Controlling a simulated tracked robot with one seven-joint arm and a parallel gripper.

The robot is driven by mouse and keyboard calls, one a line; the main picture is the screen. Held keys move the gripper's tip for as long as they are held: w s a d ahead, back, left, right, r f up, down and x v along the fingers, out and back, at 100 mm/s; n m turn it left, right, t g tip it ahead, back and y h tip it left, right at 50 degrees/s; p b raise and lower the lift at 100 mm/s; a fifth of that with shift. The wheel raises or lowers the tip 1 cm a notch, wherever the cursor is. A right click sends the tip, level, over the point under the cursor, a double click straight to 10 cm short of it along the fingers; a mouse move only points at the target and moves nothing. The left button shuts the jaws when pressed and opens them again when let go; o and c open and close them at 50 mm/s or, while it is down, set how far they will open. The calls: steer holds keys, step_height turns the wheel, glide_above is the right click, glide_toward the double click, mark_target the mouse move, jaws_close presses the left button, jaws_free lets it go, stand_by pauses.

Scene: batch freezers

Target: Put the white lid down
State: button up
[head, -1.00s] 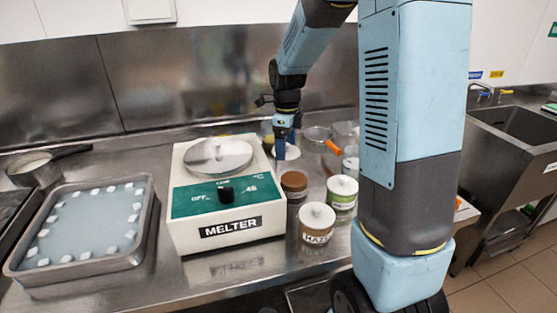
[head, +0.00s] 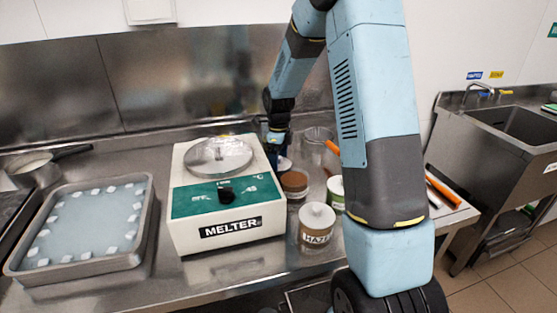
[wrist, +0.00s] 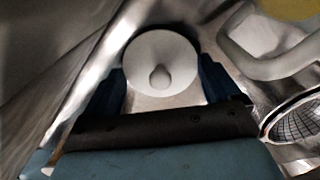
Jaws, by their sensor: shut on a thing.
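The white lid (wrist: 160,52) is round with a small knob and sits between the two dark blue fingers of my gripper (wrist: 161,76) in the wrist view. The fingers are shut on it. In the head view a sliver of the lid (head: 284,164) shows below my gripper (head: 277,150), behind the open brown-topped jar (head: 294,185) and right of the melter (head: 228,200). The lid is close over the steel counter; I cannot tell whether it touches. My arm hides part of the area to the right.
A white-lidded jar labelled HAZE-something (head: 317,228) and a green-labelled jar (head: 336,190) stand in front. A clear jug (head: 318,143) is behind to the right. A tray of white cubes (head: 85,228) and a pan (head: 35,168) are at the left. A sink (head: 515,125) is at far right.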

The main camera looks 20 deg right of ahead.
steer(key=shift+f, duration=0.4)
steer(key=shift+f, duration=0.1)
steer(key=o, duration=0.7)
